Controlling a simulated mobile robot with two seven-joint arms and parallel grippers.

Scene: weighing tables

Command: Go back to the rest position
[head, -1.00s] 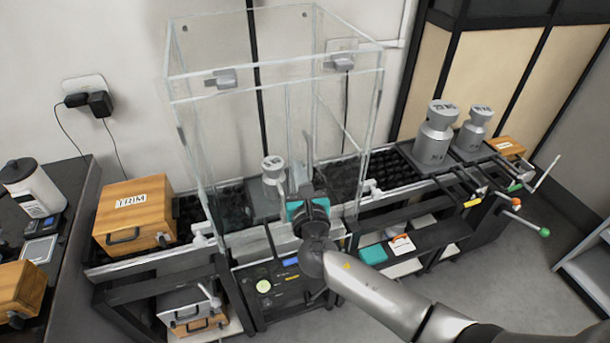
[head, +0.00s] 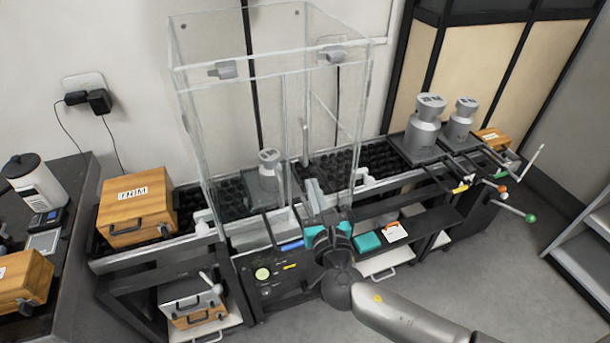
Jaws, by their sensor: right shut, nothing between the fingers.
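My right gripper (head: 315,197) is in the head view, in front of the lower right part of the clear glass case (head: 215,130). It is shut and empty, with its arm coming in from the lower right. Inside the case a small grey weight (head: 269,172) stands upright behind the glass, to the left of and apart from the gripper. My left gripper is out of the picture.
A wooden TRIM box (head: 137,208) sits left of the case. Two larger grey weights, one of them here (head: 425,128), stand on the right platform. A dark side table (head: 75,190) is at far left. Grey floor (head: 480,260) is clear at right.

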